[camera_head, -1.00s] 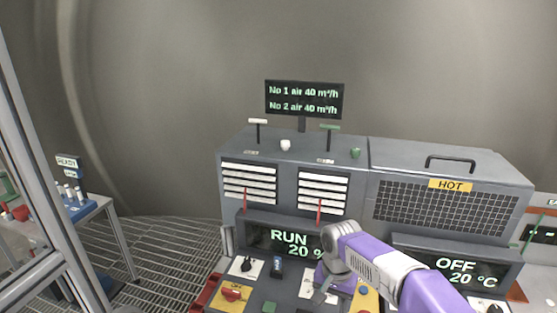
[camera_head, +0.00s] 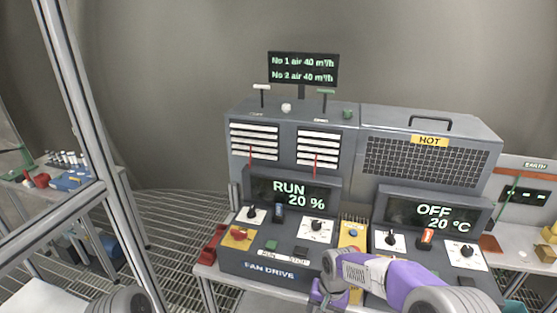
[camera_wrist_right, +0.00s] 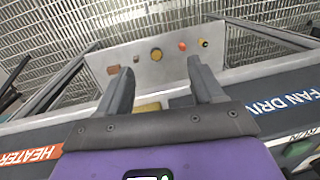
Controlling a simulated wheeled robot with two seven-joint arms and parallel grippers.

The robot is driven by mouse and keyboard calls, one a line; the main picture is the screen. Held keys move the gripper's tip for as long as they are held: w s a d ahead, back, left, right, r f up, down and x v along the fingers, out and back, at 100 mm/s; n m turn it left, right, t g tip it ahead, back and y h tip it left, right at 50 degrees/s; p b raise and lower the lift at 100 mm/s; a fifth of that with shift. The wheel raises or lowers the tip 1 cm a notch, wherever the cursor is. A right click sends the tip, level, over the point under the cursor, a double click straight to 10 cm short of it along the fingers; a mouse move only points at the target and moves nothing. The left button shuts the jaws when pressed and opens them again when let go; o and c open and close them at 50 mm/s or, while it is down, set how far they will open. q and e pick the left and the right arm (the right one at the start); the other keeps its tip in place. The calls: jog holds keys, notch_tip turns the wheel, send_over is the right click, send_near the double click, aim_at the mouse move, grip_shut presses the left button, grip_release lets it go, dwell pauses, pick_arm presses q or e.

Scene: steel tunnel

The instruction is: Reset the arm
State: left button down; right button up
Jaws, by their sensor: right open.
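My right arm, purple and grey, comes in from the lower right of the head view. Its gripper (camera_head: 328,294) hangs at the front edge of the control desk, between the FAN DRIVE console (camera_head: 268,268) and the heater console on the right. In the right wrist view the two dark fingers of my right gripper (camera_wrist_right: 160,82) stand apart with nothing held. Beyond them is a pale panel (camera_wrist_right: 150,70) with several coloured buttons and knobs. My left gripper is not in view.
The RUN 20 % display (camera_head: 292,196) and OFF 20 °C display (camera_head: 433,215) stand behind the knobs. A grey cabinet with a HOT label (camera_head: 429,141) is behind. A metal frame post (camera_head: 75,90) and a side table (camera_head: 75,190) are at left.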

jog(key=s+a+f+y+b, duration=0.1)
jog(key=s+f, duration=0.2)
jog(key=f, duration=0.4)
jog(key=s+f+n+b, duration=0.1)
jog(key=s+f, duration=0.3)
jog(key=f, duration=0.2)
jog(key=s+a+f+y+b, duration=0.1)
jog(key=s+f, duration=0.2)
jog(key=f, duration=0.4)
jog(key=s+f+b, duration=0.2)
jog(key=s+f, duration=0.6)
jog(key=s, duration=0.3)
jog(key=shift+s+a+t+y+b, duration=0.2)
jog(key=shift+t+y+b, duration=0.1)
jog(key=shift+y+b, duration=0.1)
